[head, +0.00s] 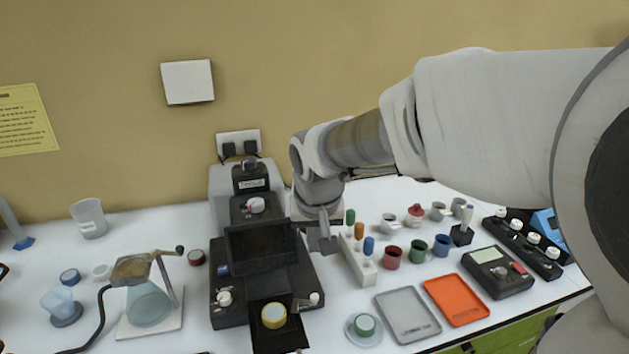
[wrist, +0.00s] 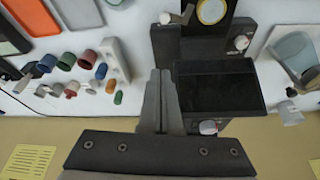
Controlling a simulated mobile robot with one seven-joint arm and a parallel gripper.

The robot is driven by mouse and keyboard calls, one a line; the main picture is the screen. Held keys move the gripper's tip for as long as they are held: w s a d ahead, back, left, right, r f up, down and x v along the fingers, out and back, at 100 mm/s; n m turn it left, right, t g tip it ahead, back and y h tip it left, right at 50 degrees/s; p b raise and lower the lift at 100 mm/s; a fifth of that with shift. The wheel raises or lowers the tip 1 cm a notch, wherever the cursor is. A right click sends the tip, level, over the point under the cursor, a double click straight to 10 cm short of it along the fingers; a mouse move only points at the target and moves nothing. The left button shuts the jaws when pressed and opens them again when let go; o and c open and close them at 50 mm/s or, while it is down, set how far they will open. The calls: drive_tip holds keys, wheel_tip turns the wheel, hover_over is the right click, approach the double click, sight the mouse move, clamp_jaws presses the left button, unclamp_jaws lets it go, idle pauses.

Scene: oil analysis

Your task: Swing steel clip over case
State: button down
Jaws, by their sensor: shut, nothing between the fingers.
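A white rack (head: 357,262) with coloured-topped vials stands close right of my gripper. Beyond are coloured cups, a grey tray (head: 408,314) and an orange tray (head: 456,300). A glass funnel stand (head: 150,305) is left of the analyser. The wall is close behind.

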sight(305, 303)
drive_tip(key=shift+w+a+f, duration=0.1)
drive_tip(key=shift+w, duration=0.05)
wheel_tip(305, 303, down, 10)
drive_tip(key=shift+s+b, duration=0.35)
drive_tip(key=shift+b, duration=0.1)
idle(0.5)
